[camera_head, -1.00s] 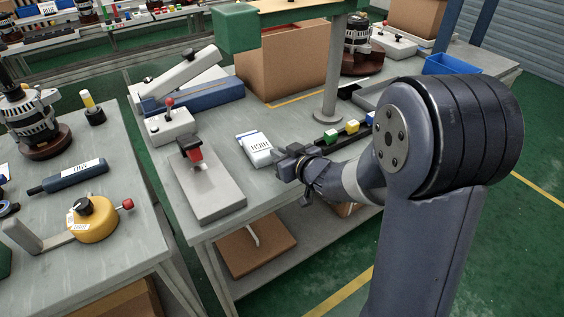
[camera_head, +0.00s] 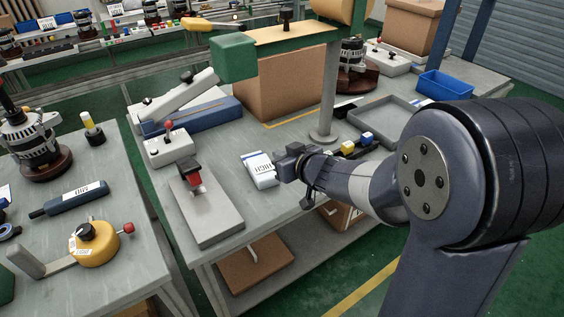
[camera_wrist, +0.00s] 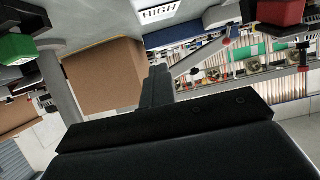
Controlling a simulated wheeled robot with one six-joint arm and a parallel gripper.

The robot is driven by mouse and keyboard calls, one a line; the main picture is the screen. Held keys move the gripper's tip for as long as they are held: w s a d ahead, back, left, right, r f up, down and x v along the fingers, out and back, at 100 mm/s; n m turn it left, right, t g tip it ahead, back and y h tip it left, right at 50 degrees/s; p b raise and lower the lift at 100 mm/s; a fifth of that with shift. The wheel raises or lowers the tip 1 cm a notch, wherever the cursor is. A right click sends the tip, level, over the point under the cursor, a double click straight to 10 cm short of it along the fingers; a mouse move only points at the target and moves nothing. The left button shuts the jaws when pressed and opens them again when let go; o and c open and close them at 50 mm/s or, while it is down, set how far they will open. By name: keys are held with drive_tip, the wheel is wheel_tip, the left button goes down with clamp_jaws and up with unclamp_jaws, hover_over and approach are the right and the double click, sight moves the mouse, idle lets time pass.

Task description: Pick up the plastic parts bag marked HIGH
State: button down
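The white and blue plastic parts bag marked HIGH (camera_head: 259,171) lies on the grey workbench (camera_head: 238,142). Its HIGH label also shows at the top of the wrist view (camera_wrist: 160,13), beyond my fingertips. My gripper (camera_head: 280,170) is at the bag's right edge in the head view; I cannot tell whether it touches the bag. In the wrist view my dark fingers (camera_wrist: 158,82) stand together at the middle of the palm, with nothing seen between them.
A green-topped post (camera_head: 326,100), a cardboard box (camera_head: 285,85), small coloured blocks (camera_head: 348,147) and a grey tray (camera_head: 388,117) stand behind or right.

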drive_tip(key=shift+a+r, duration=0.1)
drive_tip(key=shift+c, duration=2.2)
unclamp_jaws()
